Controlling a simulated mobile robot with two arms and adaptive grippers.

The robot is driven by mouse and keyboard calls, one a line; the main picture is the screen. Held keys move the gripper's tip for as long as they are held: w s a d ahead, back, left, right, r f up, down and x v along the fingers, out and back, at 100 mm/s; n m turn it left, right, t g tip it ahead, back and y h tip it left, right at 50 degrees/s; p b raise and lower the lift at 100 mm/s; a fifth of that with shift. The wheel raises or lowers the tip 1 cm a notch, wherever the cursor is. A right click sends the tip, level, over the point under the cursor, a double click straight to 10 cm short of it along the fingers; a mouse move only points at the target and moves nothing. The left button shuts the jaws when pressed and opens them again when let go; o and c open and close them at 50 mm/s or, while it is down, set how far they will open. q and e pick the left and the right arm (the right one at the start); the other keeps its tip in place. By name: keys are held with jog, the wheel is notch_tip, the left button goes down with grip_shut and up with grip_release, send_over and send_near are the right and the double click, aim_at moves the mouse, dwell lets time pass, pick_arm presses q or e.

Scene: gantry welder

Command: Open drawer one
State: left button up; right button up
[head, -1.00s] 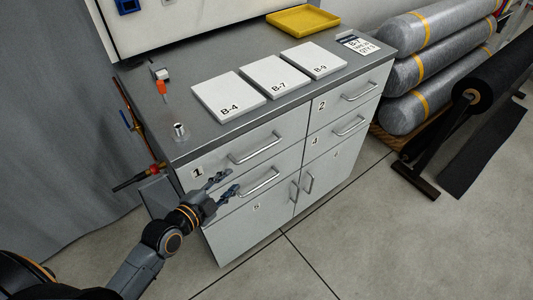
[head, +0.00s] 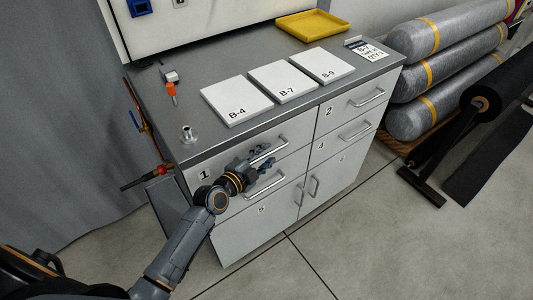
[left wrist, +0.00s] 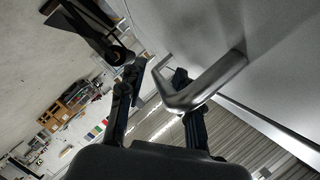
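Drawer one (head: 300,132) is the top left drawer of the grey cabinet, marked with a "1" label, and it is closed. Its bar handle (head: 280,143) is partly hidden by my left gripper (head: 266,161), which is at the handle. In the left wrist view the two fingers of the left gripper (left wrist: 157,92) are apart. A metal handle (left wrist: 215,80) shows there close to the right-hand finger and overlaps it; I cannot tell whether they touch. My right gripper is in neither view.
White plates marked B-4 (head: 236,98), B-7 (head: 283,80) and B-9 (head: 322,65), a yellow tray (head: 313,25) and a small metal fitting (head: 188,135) are on the cabinet top. Grey cylinders (head: 440,70) are stacked at the right. The floor in front is clear.

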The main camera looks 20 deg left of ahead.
pick_arm(q)
jog(key=shift+w+d+f, duration=0.1)
jog(key=shift+w+d, duration=0.1)
jog(key=shift+w, duration=0.25)
grip_shut()
jog(key=shift+f, duration=0.1)
